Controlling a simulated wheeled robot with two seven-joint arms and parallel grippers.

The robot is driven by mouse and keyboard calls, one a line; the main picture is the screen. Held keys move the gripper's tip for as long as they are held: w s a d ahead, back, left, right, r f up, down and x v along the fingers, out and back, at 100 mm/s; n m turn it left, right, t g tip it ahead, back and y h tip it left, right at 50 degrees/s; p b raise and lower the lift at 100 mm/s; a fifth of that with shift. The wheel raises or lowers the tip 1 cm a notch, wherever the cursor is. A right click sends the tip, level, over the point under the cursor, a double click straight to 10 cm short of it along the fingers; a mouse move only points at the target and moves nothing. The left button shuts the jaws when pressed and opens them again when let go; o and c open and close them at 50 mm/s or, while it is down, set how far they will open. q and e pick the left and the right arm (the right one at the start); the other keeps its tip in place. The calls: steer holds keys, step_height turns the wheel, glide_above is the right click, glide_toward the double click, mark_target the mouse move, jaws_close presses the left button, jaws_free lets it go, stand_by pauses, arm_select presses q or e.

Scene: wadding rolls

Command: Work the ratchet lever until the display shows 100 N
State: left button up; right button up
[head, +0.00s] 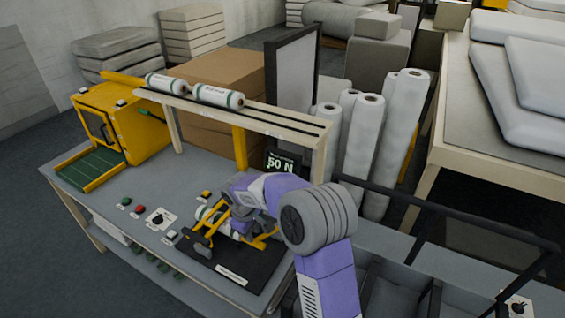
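The small dark display (283,162) stands behind my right arm and shows a two-digit value in N; it looks like 50 or 60. The yellow ratchet frame (262,243) sits on a black mat (235,265) at the bench front, around a white and green roll (207,215). My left gripper is not in view.
Red and green buttons (139,209) and a dial plate (158,219) lie left of the frame. A yellow machine (122,122) with a green belt (90,167) fills the bench's left end. A raised shelf (262,118) holds two rolls. Tall white rolls (397,135) stand behind.

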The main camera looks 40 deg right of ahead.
stand_by(0.4)
steer(key=shift+f+b, duration=1.25)
steer(key=shift+f, duration=0.55)
steer(key=shift+s+a+f+b, duration=0.65)
steer(key=shift+a+f+b, duration=0.8)
steer(key=shift+f+b, duration=1.85)
steer(key=d+r+p, duration=0.1)
steer(key=r+p, duration=0.2)
steer(key=w+d+r+p, duration=0.1)
steer(key=r+p, duration=0.3)
steer(key=d+r+p, duration=0.1)
steer(key=r+p, duration=0.2)
steer(key=shift+w+r, duration=0.15)
steer(key=shift+r, duration=0.05)
steer(key=shift+f, duration=0.1)
step_height(320, 180, up, 6)
steer(key=p, duration=0.5)
